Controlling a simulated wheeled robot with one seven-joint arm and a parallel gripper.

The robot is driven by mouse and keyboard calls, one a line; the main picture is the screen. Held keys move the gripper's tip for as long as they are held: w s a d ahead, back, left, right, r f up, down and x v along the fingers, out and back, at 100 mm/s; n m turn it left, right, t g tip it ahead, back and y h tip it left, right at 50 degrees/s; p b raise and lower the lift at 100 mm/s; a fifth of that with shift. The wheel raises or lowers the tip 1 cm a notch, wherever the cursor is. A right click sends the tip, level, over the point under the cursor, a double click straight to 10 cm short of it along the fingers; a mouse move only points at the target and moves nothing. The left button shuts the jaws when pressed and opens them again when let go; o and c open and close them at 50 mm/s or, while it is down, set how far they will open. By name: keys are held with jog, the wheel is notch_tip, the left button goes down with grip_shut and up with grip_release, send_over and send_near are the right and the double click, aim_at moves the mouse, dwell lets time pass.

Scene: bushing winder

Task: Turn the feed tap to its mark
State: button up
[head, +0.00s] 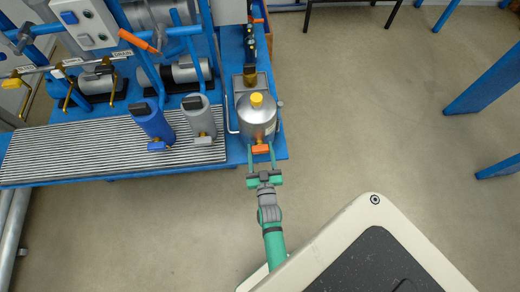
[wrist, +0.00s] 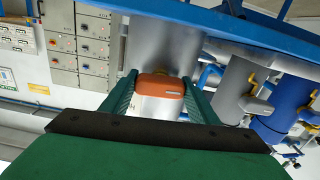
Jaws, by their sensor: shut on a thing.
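The feed tap has an orange handle (head: 261,149) low on the front of a silver tank (head: 257,118) with a yellow cap. In the wrist view the orange handle (wrist: 160,86) sits between the green fingers, with a white line on its face and a brass fitting behind it. My gripper (head: 261,157) reaches it from the front and is shut on the handle. It also shows in the wrist view (wrist: 160,92). I cannot make out a mark for the tap in either view.
A blue canister (head: 152,122) and a grey canister (head: 199,118) stand left of the tank on a ribbed grey deck (head: 80,155). The blue frame edge runs along the front. Open floor (head: 370,110) lies to the right, with blue posts (head: 485,82) at the far right.

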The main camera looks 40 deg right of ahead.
jog(key=shift+w+r+m, duration=0.1)
jog(key=shift+m, duration=0.4)
jog(key=o, duration=1)
jog(key=shift+o, duration=0.2)
jog(key=v, duration=1.1)
jog(key=shift+d, duration=0.15)
